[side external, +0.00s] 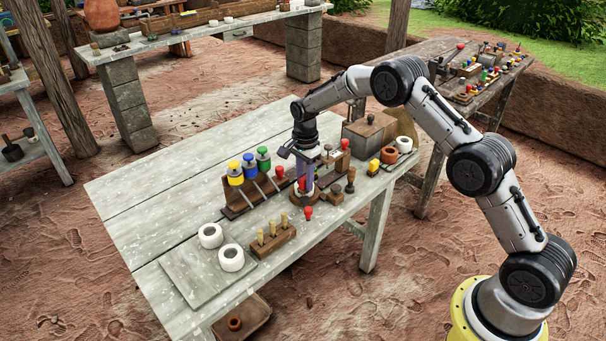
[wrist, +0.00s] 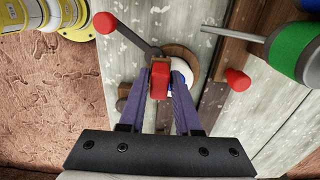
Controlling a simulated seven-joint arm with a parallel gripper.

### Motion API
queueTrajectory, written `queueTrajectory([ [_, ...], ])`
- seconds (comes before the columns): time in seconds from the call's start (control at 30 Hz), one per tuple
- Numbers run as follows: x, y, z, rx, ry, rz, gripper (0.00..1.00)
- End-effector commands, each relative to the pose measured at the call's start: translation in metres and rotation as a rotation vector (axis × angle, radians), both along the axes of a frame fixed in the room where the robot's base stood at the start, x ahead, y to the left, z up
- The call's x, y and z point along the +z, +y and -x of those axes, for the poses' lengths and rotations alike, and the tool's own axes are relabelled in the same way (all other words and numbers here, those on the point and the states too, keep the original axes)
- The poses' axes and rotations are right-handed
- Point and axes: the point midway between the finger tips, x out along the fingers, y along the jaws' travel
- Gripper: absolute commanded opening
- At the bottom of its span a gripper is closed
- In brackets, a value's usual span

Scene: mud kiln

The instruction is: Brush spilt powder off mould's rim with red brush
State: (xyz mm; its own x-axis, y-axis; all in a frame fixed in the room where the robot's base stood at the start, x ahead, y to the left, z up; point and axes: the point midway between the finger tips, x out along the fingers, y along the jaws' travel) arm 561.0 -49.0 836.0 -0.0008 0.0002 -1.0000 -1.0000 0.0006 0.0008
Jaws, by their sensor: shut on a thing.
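My gripper (side external: 303,183), with purple fingers, points down over the work table. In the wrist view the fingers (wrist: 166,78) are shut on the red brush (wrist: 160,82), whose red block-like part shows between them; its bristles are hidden. Right below is a white round piece, apparently the mould (wrist: 193,62), on a brown round base (wrist: 181,53). The fingers and brush cover much of it. The base also shows in the side view (side external: 296,199) under the gripper. I cannot make out powder on the rim, or whether the brush touches it.
A red-knobbed grey lever (wrist: 130,37) sticks out beside the base. A wooden block with pegs (side external: 272,241) and white rings (side external: 210,236) lie nearer. The table's left part is clear.

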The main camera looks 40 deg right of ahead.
Motion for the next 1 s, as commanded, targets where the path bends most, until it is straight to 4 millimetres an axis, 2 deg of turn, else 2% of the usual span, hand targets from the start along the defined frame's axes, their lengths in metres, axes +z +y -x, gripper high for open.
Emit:
queueTrajectory([
  [0.57,-0.001,-0.052,0.0,-0.001,-0.001,0.0,0.0],
  [1.0,-0.001,-0.013,0.0,0.003,0.001,0.0,0.0],
])
